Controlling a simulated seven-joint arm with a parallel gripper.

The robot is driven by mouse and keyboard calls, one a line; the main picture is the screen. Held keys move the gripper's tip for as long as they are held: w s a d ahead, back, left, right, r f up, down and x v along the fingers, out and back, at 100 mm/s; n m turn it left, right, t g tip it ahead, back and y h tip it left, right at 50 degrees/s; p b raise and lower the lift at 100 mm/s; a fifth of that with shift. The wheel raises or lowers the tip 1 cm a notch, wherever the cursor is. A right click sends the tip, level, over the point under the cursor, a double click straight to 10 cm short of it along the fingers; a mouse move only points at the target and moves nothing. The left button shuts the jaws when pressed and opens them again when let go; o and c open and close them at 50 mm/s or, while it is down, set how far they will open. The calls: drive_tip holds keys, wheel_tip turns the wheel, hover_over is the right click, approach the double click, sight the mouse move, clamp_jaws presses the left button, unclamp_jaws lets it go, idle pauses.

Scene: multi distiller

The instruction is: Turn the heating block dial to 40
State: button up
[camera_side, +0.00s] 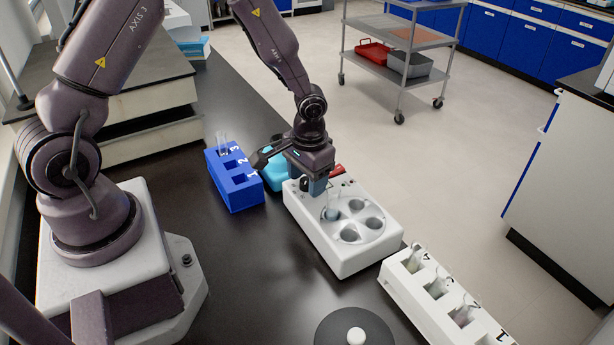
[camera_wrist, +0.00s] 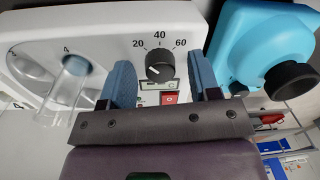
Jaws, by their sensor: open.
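The white heating block (camera_side: 345,258) stands on the dark bench, with several round wells in its top. Its black dial (camera_wrist: 159,66) shows in the wrist view on the panel, below the printed marks 20, 40 and 60. A small white mark shows on the dial's lower left, but its exact setting is hard to read. My gripper (camera_wrist: 160,60) is open, with one blue finger on each side of the dial and visible gaps between. In the side view my gripper (camera_side: 317,187) is at the block's far end and hides the dial.
A clear tube with blue liquid (camera_side: 333,212) stands in one well near my gripper. A red switch (camera_wrist: 170,98) is below the dial. A cyan device (camera_wrist: 262,45) stands beside the block. A blue rack (camera_side: 236,195) and a white rack (camera_side: 400,290) are nearby.

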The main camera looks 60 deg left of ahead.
drive_tip(key=c, duration=0.9)
drive_tip(key=m, duration=0.4)
drive_tip(key=shift+m, duration=0.3)
drive_tip(key=shift+m+t, duration=0.3)
drive_tip(key=shift+m, duration=1.8)
drive_tip(key=shift+r, duration=0.1)
drive_tip(key=o, duration=0.9)
